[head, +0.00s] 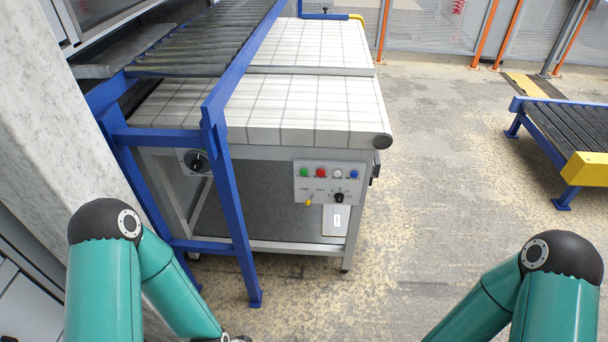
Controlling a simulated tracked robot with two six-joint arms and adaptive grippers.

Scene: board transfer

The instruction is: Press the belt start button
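A control panel (330,183) is on the front of the white belt table (290,110), below its right end. It carries a row of round buttons: a green button (304,172), a red button (321,173), a whitish button (338,174) and a blue button (354,174). Below them are a small yellow lever (309,200) and a black knob (339,197). I cannot read the labels, so which one starts the belt is not clear. My two teal arms show at the bottom left and bottom right. Both grippers are outside the picture, and nothing of mine touches the panel.
A blue-framed roller conveyor (205,45) crosses above the table's left side, with a blue leg (232,200) standing in front. A grey wall (50,120) is at left. Another roller conveyor (570,130) stands at right. The floor (440,200) between is clear.

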